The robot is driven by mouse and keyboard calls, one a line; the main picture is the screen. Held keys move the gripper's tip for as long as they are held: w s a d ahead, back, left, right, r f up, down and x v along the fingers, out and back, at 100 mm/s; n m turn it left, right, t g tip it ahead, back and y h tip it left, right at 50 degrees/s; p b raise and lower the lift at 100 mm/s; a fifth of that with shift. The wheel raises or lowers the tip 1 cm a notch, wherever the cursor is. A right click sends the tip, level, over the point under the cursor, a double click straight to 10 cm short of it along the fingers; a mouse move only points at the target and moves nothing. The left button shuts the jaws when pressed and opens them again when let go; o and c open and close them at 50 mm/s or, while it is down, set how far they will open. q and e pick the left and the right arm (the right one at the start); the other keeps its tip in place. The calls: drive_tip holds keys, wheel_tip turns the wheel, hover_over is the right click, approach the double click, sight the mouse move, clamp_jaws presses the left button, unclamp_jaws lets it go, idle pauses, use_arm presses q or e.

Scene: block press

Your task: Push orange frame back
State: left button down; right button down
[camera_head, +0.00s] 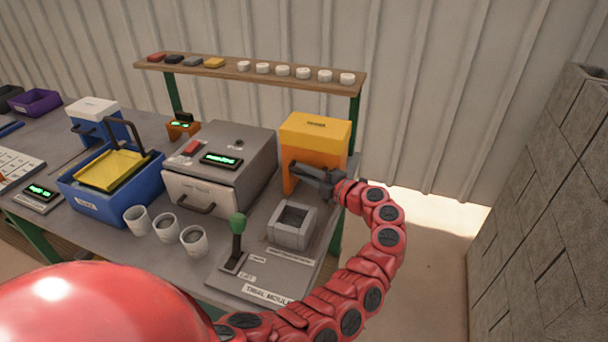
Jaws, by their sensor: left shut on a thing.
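The orange frame (316,133) stands at the back right corner of the grey table, with a yellow-orange block-like top and a darker orange leg on its left. My left gripper (298,170) is at the front of the frame, below its top, and is shut on the frame. The fingers hide part of the frame's front and opening. My right gripper is not in view.
A grey mould box (292,224) and a green-knobbed lever (237,232) stand in front of the frame. A grey oven-like machine (222,170) is close on its left. A shelf (245,75) with small pieces runs behind. Three cups (165,228) stand farther left.

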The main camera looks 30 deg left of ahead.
use_arm(q)
drive_tip(key=shift+w+r, duration=0.1)
drive_tip(key=shift+w, duration=0.05)
drive_tip(key=c, duration=1.1)
unclamp_jaws()
drive_tip(key=shift+o, duration=1.3)
drive_tip(key=shift+w, duration=0.15)
drive_tip(key=s+d+r+b, duration=0.1)
drive_tip(key=s+d+b, duration=0.1)
drive_tip(key=d, duration=1.5)
drive_tip(key=shift+s+b, duration=0.35)
drive_tip(key=shift+b, duration=0.5)
drive_tip(key=shift+r, duration=0.1)
drive_tip(key=shift+d, duration=0.1)
